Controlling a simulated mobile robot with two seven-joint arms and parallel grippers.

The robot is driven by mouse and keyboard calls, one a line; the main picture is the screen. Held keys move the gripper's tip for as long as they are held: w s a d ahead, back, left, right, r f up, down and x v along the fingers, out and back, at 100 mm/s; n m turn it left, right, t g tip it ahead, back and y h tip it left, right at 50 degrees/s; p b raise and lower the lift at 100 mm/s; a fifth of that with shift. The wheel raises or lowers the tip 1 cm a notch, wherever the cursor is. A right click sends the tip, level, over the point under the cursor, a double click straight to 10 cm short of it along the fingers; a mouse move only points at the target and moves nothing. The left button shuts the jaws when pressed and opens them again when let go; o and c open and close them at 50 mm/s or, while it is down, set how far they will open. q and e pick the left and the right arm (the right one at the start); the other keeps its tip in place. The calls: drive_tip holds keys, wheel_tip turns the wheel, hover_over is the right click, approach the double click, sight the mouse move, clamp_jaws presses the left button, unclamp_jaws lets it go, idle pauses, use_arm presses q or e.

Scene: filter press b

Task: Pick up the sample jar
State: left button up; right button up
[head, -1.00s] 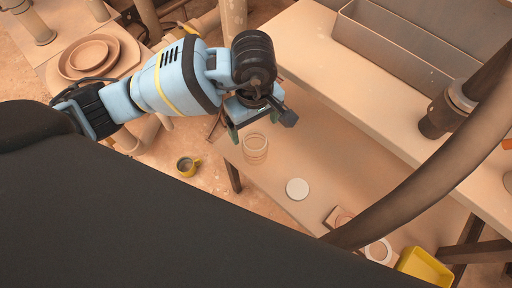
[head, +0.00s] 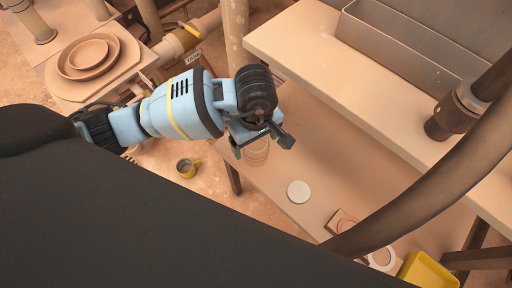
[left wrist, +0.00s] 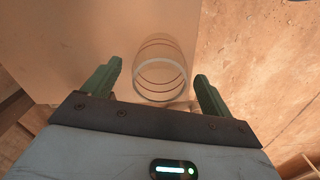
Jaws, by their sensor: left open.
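The sample jar (head: 257,154) is a clear glass jar standing on the low bench at its left end, partly hidden by my left gripper in the head view. In the left wrist view the jar (left wrist: 161,72) lies between and just beyond the fingers, with its round rim facing the camera. My left gripper (head: 257,143) is open, above the jar. In the left wrist view its green fingers (left wrist: 155,83) stand wide apart with a gap on each side of the jar. Nothing is held. My right gripper is not in view.
A white disc (head: 298,191) lies on the low bench (head: 335,160) right of the jar. A yellow tray (head: 428,270) sits at the lower right. A higher ledge (head: 330,70) runs behind the bench.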

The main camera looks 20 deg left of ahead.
use_arm(q)
drive_tip(key=shift+f, duration=0.4)
drive_tip(key=shift+c, duration=0.2)
drive_tip(key=c, duration=1.1)
drive_tip(key=shift+r, duration=0.1)
drive_tip(key=shift+r, duration=0.5)
drive_tip(key=s+r, duration=0.1)
drive_tip(key=s, duration=0.4)
drive_tip(key=s+a+r+p, duration=0.1)
drive_tip(key=s, duration=0.4)
drive_tip(key=s+r+p, duration=0.1)
drive_tip(key=s+r, duration=0.1)
drive_tip(key=s, duration=0.4)
drive_tip(key=shift+a, duration=0.15)
